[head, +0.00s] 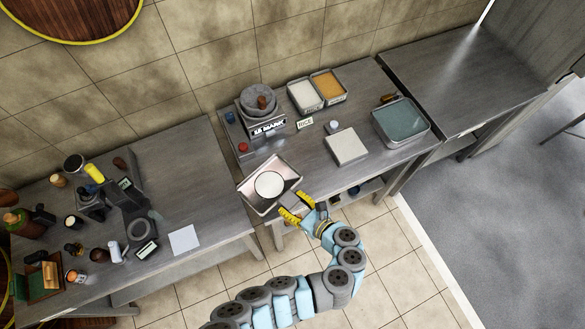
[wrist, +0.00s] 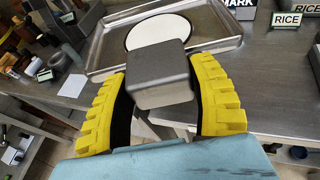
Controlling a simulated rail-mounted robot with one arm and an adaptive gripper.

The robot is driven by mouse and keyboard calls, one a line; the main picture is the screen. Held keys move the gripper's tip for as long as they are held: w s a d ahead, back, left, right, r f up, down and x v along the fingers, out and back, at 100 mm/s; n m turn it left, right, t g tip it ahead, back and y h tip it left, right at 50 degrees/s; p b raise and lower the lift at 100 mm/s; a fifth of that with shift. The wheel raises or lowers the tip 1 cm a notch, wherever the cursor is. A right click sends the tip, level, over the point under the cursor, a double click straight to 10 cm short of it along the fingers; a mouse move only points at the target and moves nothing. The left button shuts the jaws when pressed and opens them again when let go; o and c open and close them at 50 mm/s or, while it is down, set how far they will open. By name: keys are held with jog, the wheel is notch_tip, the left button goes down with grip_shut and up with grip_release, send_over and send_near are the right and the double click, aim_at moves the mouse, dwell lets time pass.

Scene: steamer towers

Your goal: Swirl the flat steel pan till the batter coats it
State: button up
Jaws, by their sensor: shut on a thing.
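The flat steel pan (head: 258,201) is a square tray with raised rims near the front left corner of the middle table, and it looks tilted in the head view. A round white pool of batter (head: 269,184) covers only its middle, with bare steel around it. My gripper (head: 301,212), with yellow ridged fingers, is shut on the pan's grey block handle (wrist: 160,77) at the pan's near side. In the wrist view, the pan (wrist: 105,49) and the batter (wrist: 158,30) show beyond the handle. The pan's underside is hidden.
A stone mill (head: 257,103) stands behind the pan. Trays of white (head: 305,95) and orange (head: 328,87) grain, a RICE card (head: 305,124), a pale square block (head: 345,147) and a teal tray (head: 401,122) lie to the right. The left table (head: 205,185) holds clutter.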

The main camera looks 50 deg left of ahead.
jog(key=shift+a+r, duration=0.1)
jog(key=shift+a+r+h+p, duration=0.15)
jog(key=shift+r+h+p, duration=0.25)
jog(key=shift+p, duration=0.1)
jog(key=shift+a+r+h, duration=0.2)
jog(key=shift+r+h, duration=0.5)
jog(key=shift+h, duration=0.3)
jog(key=shift+d+f+y+b, duration=0.15)
jog(key=shift+d+f+y, duration=0.1)
jog(key=shift+f+y, duration=0.4)
jog(key=shift+d+f+y+b, duration=0.2)
jog(key=shift+f+y, duration=0.3)
jog(key=shift+y, duration=0.25)
jog(key=shift+s+f+n+b, duration=0.15)
jog(key=shift+n+b, duration=0.15)
jog(key=shift+b, duration=0.05)
jog(key=shift+s+n+t+b, duration=0.15)
jog(key=shift+n+t+b, duration=0.45)
jog(key=shift+n, duration=0.1)
